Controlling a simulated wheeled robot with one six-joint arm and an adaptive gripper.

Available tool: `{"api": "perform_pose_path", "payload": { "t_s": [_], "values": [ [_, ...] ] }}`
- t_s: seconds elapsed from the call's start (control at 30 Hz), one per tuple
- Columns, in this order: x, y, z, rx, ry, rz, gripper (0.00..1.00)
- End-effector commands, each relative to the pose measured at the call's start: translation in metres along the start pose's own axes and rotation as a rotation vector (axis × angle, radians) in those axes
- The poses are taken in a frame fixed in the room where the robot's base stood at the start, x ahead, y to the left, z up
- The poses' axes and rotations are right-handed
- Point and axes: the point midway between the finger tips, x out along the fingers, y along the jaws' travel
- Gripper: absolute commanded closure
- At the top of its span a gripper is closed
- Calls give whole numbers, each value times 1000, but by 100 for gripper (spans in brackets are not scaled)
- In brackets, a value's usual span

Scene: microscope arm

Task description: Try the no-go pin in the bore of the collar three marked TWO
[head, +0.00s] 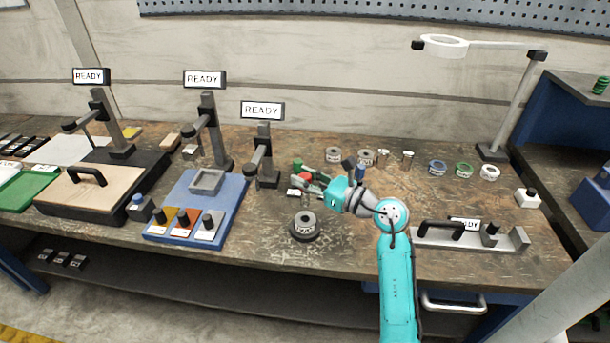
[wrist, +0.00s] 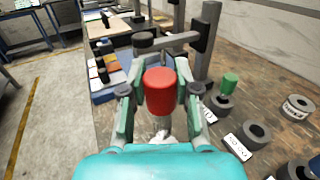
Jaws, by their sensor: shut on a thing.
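My gripper (head: 303,179) is shut on a red-handled pin (wrist: 160,92), raised above the bench; the red handle sits between the fingers in the wrist view. The pin's lower end is hard to make out there. A grey collar (head: 306,221) rests on a round black base at the bench front, just below and apart from my gripper; its marking is too small to read surely. Two more grey collars (head: 334,154) (head: 366,156) stand at the back. A green-handled pin (wrist: 230,84) stands in a dark round holder, with an empty-looking holder (wrist: 254,136) near it.
A black stand (head: 265,160) with a READY sign (head: 262,110) rises left of my gripper. A blue tray (head: 180,222) with coloured blocks lies further left. A grey fixture (head: 470,238) with a black handle is at right. Several coloured rings (head: 464,169) line the back right.

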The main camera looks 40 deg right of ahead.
Motion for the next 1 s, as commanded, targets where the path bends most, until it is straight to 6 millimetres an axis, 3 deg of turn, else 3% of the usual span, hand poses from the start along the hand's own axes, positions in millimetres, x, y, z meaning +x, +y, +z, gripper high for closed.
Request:
{"api": "perform_pose_path", "payload": {
  "t_s": [0.5,1.0],
  "values": [
    [0,0,-40,2,0,0,100],
    [0,0,-49,0,-1,-1,100]
  ]
}}
